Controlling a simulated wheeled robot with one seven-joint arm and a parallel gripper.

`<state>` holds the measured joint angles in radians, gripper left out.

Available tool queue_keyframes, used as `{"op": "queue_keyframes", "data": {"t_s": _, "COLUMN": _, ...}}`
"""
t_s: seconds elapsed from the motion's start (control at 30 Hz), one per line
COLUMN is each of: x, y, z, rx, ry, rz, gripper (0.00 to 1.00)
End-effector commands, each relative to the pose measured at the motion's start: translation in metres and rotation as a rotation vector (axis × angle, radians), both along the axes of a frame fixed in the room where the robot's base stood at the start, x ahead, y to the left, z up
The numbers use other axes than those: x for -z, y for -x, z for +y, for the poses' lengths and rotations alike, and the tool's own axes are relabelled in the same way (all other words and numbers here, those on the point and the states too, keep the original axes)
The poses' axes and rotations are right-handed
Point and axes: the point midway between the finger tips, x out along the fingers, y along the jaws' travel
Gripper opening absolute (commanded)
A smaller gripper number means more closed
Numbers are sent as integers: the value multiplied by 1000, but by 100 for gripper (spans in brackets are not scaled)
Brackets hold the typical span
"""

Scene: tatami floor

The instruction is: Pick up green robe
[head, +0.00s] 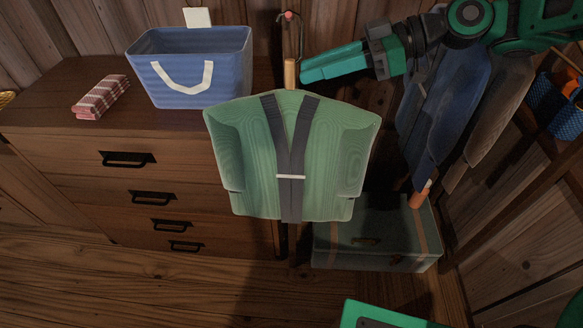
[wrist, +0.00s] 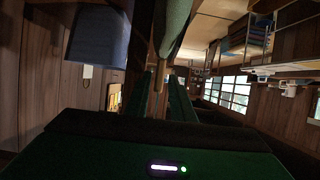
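The green robe (head: 240,150) with a dark grey collar hangs upright in the middle of the head view, below a short orange-brown neck (head: 291,74) at a wall peg. My gripper (head: 303,72) reaches in from the right, its green fingers just right of that neck and above the robe's shoulder. In the wrist view, the two fingers (wrist: 163,88) stand apart with a gap between them. A green cloth surface, likely the robe (wrist: 173,25), shows at the top beyond the fingertips. I cannot tell whether a finger touches the neck.
A wooden dresser (head: 70,150) stands at the left, with a blue basket (head: 195,85) and a folded red-checked cloth (head: 101,97) on top. Blue-grey garments (head: 440,110) hang at the right. A grey-green chest (head: 375,240) sits on the floor behind the robe's lower right.

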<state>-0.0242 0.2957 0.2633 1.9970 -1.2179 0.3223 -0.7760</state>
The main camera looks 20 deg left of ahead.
Motion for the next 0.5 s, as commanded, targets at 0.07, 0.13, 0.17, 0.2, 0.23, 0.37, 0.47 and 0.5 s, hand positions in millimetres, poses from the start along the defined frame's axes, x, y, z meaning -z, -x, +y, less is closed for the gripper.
{"op": "queue_keyframes", "data": {"t_s": 0.07, "x": 5, "y": 3, "z": 12, "rx": -3, "ry": -1, "rz": 1, "gripper": 22}}
{"op": "queue_keyframes", "data": {"t_s": 0.13, "x": 9, "y": 5, "z": 19, "rx": -2, "ry": 0, "rz": 1, "gripper": 22}}
{"op": "queue_keyframes", "data": {"t_s": 0.17, "x": 10, "y": 5, "z": 21, "rx": -2, "ry": 0, "rz": 1, "gripper": 22}}
{"op": "queue_keyframes", "data": {"t_s": 0.2, "x": 10, "y": 6, "z": 23, "rx": -2, "ry": 0, "rz": 1, "gripper": 22}}
{"op": "queue_keyframes", "data": {"t_s": 0.23, "x": 11, "y": 6, "z": 24, "rx": -1, "ry": 0, "rz": 0, "gripper": 22}}
{"op": "queue_keyframes", "data": {"t_s": 0.37, "x": 11, "y": 5, "z": 24, "rx": 0, "ry": 0, "rz": 0, "gripper": 22}}
{"op": "queue_keyframes", "data": {"t_s": 0.47, "x": 11, "y": 5, "z": 24, "rx": 0, "ry": 0, "rz": 0, "gripper": 10}}
{"op": "queue_keyframes", "data": {"t_s": 0.5, "x": 11, "y": 5, "z": 24, "rx": 0, "ry": 0, "rz": 0, "gripper": 0}}
